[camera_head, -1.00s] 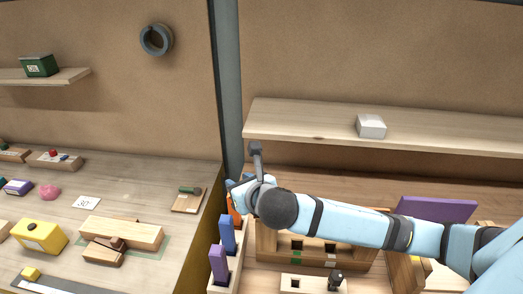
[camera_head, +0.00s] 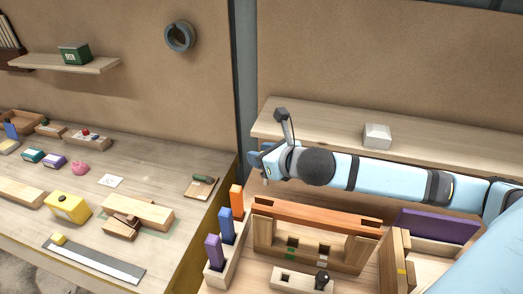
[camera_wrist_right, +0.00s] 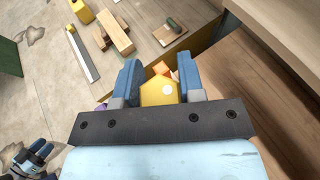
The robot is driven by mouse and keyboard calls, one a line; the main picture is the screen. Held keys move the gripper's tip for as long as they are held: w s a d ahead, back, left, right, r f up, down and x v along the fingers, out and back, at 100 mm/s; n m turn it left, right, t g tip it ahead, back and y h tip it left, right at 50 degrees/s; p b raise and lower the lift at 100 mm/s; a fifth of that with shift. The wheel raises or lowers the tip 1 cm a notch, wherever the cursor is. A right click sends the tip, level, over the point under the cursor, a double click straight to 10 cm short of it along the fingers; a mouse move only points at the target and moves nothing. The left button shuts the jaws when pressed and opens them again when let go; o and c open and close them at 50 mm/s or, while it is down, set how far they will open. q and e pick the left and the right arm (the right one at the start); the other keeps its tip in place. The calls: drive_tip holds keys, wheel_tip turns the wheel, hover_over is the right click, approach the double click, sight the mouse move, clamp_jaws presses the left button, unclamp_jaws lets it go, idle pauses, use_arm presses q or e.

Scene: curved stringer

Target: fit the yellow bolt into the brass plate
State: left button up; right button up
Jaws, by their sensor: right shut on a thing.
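My right gripper (camera_head: 257,164) is raised above the far end of a peg rack in the head view. In the right wrist view its two blue fingers (camera_wrist_right: 159,82) are shut on the yellow bolt (camera_wrist_right: 160,93), whose end looks six-sided. The bolt is hidden behind the hand in the head view. I cannot pick out the brass plate with certainty in either view. A blue and grey part at the lower left of the wrist view looks like my left gripper (camera_wrist_right: 32,160); its jaws are unclear. The left arm does not show in the head view.
The rack holds an orange peg (camera_head: 237,198), a blue peg (camera_head: 225,224) and a purple peg (camera_head: 213,252). Right of it stand a wooden frame with an orange bar (camera_head: 315,217) and a purple panel (camera_head: 440,225). A shelf with a white box (camera_head: 377,136) runs behind.

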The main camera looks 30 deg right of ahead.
drive_tip(key=shift+f+b, duration=0.55)
drive_tip(key=shift+f, duration=0.4)
use_arm(q)
wheel_tip(320, 180, down, 2)
drive_tip(key=shift+m+b, duration=0.3)
drive_tip(key=shift+b, duration=0.65)
use_arm(e)
wheel_tip(320, 180, down, 4)
drive_tip(key=shift+r, duration=0.1)
use_arm(q)
drive_tip(key=shift+w+r, duration=0.1)
drive_tip(key=shift+w+r, duration=0.15)
drive_tip(key=shift+w, duration=0.15)
